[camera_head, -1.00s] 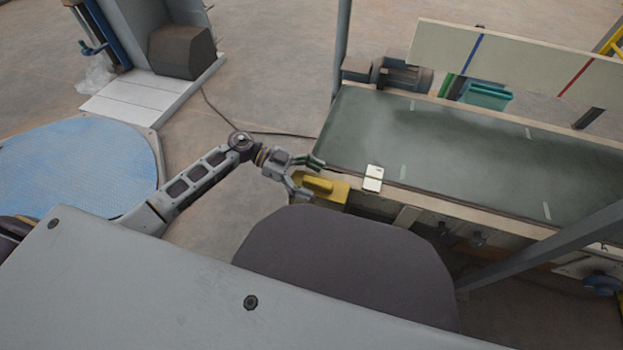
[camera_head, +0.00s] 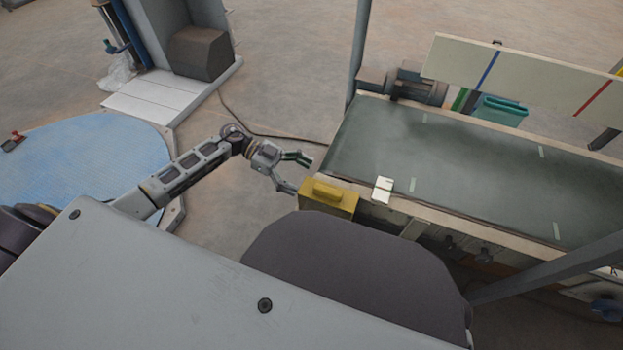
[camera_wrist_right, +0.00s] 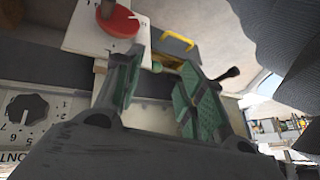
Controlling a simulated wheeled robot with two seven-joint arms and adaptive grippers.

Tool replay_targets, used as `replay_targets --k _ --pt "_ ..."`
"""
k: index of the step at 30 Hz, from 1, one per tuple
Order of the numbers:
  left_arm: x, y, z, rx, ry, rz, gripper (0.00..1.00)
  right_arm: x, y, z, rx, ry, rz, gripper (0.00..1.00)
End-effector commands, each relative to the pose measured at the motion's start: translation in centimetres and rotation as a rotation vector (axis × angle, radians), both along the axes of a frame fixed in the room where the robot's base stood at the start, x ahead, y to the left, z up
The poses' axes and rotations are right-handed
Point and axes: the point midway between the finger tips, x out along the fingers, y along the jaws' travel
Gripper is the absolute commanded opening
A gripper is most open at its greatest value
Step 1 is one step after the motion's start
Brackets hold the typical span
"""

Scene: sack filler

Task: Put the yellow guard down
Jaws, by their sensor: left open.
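The yellow guard (camera_head: 328,196) is a box-like piece with a raised ridge on top. It sits at the near left corner of the conveyor in the head view. My left gripper (camera_head: 302,174) is open and empty just up and left of the guard, with its lower finger close to the guard's left side; I cannot tell whether they touch. In the right wrist view my right gripper (camera_wrist_right: 167,78) has its green-padded fingers spread apart, with nothing seen held between them.
The green conveyor belt (camera_head: 470,165) runs right from the guard, with a white object (camera_head: 383,189) on its near edge. A blue round platform (camera_head: 85,165) lies left. The right wrist view shows a red knob (camera_wrist_right: 118,22) and a black dial (camera_wrist_right: 27,109) near the right gripper.

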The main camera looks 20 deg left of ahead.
Motion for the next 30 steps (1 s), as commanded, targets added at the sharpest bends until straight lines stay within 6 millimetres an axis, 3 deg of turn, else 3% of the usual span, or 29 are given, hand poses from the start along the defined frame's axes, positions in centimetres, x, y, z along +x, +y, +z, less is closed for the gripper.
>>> replay_targets --k 6,12,30 --pt "0.1 2.9 1.0 0.002 0.001 0.001 0.85 -0.1 -0.4 1.6 -0.026 0.022 0.012 0.4" --pt "0.2 4.1 1.4 0.001 -0.001 0.0 0.85 -0.1 -0.5 2.2 -0.035 0.033 0.016 0.4" --pt "0.2 4.3 1.4 -0.001 -0.001 0.0 0.85 -0.1 -0.6 2.3 -0.038 0.033 0.017 0.4"
